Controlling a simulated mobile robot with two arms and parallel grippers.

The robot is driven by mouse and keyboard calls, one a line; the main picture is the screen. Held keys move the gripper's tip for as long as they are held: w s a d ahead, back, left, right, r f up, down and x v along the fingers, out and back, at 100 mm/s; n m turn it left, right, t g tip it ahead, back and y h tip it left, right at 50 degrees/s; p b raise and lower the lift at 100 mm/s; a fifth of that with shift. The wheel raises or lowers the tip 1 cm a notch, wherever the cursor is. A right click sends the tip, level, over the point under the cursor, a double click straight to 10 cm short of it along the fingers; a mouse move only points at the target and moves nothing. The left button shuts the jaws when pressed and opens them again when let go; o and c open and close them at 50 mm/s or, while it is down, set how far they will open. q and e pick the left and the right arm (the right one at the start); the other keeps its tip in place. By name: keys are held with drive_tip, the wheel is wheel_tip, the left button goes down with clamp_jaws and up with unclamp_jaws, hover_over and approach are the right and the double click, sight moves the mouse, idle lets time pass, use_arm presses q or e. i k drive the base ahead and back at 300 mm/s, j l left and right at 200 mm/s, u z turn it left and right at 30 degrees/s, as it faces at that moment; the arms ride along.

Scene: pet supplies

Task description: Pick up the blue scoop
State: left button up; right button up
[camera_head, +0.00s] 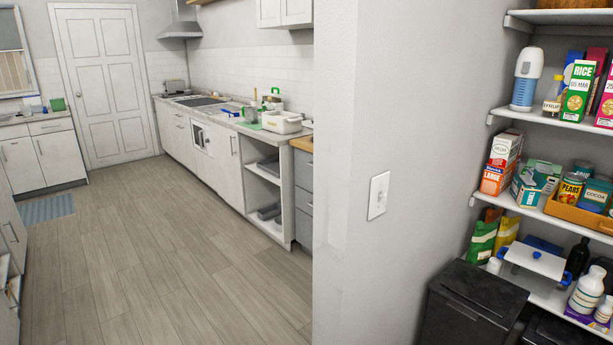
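I cannot make out a blue scoop for certain in the head view. Small blue parts show on the lower shelf (550,295) at the right, around a white lidded container with blue handles (535,261), but they are too small to identify. A white and blue bottle-like dispenser (524,80) stands on the upper shelf. Neither of my grippers is in view.
A wall corner with a light switch (378,195) stands between the kitchen and the shelves. Dark bins (470,305) stand below the shelves. A counter (225,103) with a white container (282,122) runs along the back. The wooden floor (165,270) is clear.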

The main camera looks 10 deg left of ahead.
sight(236, 114)
drive_tip(key=i+j+u, duration=0.9)
drive_tip(key=i+u, duration=0.45)
drive_tip(key=i, duration=0.95)
drive_tip(key=i+j+z, duration=0.15)
drive_tip(key=i, duration=0.6)
drive_tip(key=i+j, duration=0.1)
drive_tip(key=i, duration=0.7)
drive_tip(key=l+z, duration=0.05)
